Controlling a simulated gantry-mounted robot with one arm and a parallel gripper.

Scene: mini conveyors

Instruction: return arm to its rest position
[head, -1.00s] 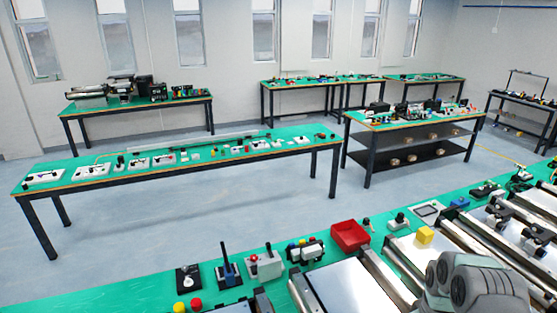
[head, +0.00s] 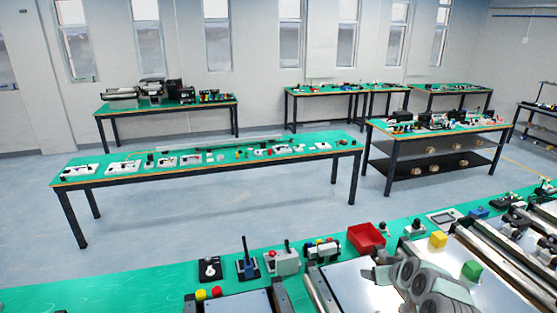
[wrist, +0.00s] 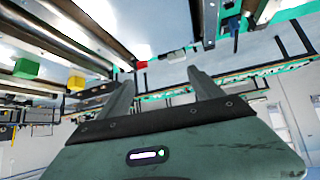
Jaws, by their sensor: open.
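My arm (head: 425,285) shows at the lower right of the head view, above the conveyors. My gripper (wrist: 163,84) shows in the wrist view with its two fingers spread apart and nothing between them. The wrist view is upside down, with the bench at the top. A yellow cube (head: 438,239) and a green cube (head: 472,270) sit on the conveyor area near my arm, apart from the gripper. They also show at the left of the wrist view, the yellow cube (wrist: 75,82) beside the green cube (wrist: 26,68).
A red bin (head: 366,237) stands at the bench's far edge, with a joystick (head: 246,262) and small switches to its left. Metal-railed conveyors (head: 500,262) fill the right. A long green-topped table (head: 125,166) stands beyond a clear floor aisle (head: 190,225).

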